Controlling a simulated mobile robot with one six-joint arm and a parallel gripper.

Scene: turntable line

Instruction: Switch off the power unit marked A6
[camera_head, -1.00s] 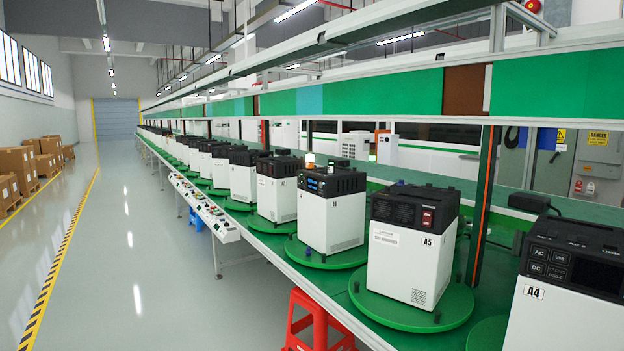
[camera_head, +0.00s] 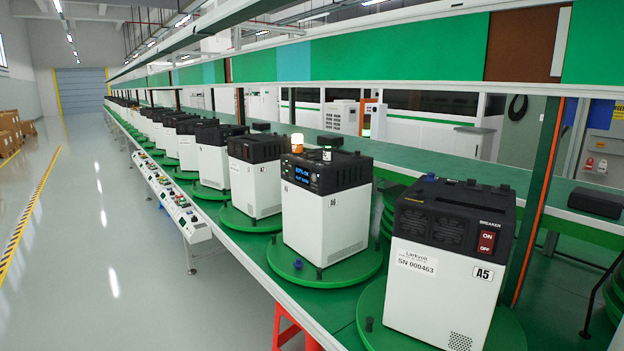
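The power unit marked A6 (camera_head: 325,215) stands upright on a round green turntable (camera_head: 350,283) near the middle of the head view. It has a white body, a black top and a lit blue display (camera_head: 301,173) on its front upper edge. I see no switch on the sides that face me. The unit marked A5 (camera_head: 440,275) stands to its right, nearer, with a red ON/OFF breaker switch (camera_head: 487,242) on the face toward me. My gripper is not in view.
A row of similar units (camera_head: 212,165) recedes to the far left along the green line. A control panel with buttons (camera_head: 172,203) runs along the line's aisle side. A red stool (camera_head: 292,325) stands under the front edge. The grey aisle floor (camera_head: 110,260) at left is clear.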

